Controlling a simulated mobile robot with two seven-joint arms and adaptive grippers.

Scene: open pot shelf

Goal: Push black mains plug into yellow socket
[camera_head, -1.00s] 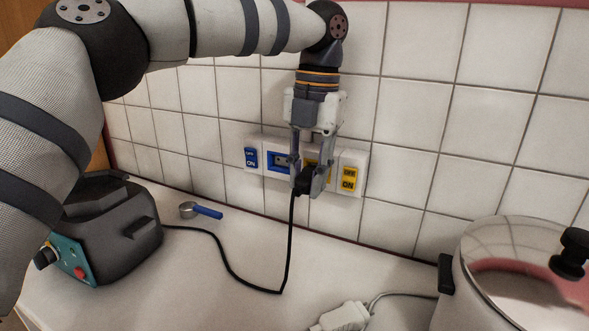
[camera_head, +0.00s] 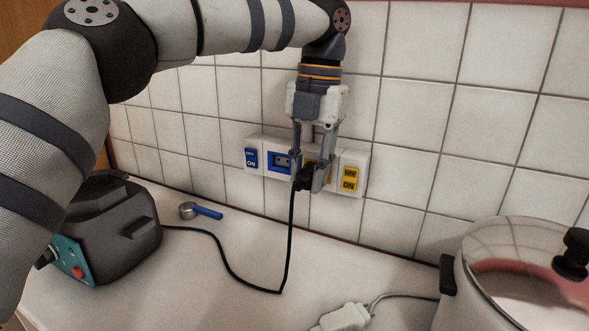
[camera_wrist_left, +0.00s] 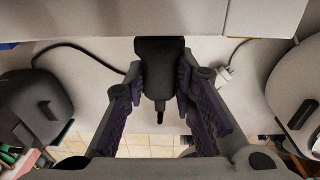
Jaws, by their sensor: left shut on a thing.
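My left gripper (camera_head: 315,183) is shut on the black mains plug (camera_head: 304,181), in front of the wall panel. The yellow socket (camera_head: 327,168) is mostly hidden behind my fingers. In the left wrist view, the plug (camera_wrist_left: 160,68) sits between both fingers of my left gripper (camera_wrist_left: 159,88). Its far end meets the edge of the white panel (camera_wrist_left: 190,17); I cannot tell whether its pins are in the socket. The black cable (camera_head: 290,240) hangs from the plug to the counter. My right gripper is not in view.
A blue socket (camera_head: 280,161) and blue switch (camera_head: 251,159) are left of the gripper, a yellow switch (camera_head: 349,178) right. A black appliance (camera_head: 112,228), blue-handled scoop (camera_head: 205,211), white plug (camera_head: 342,318) and steel pot (camera_head: 510,280) stand or lie on the counter.

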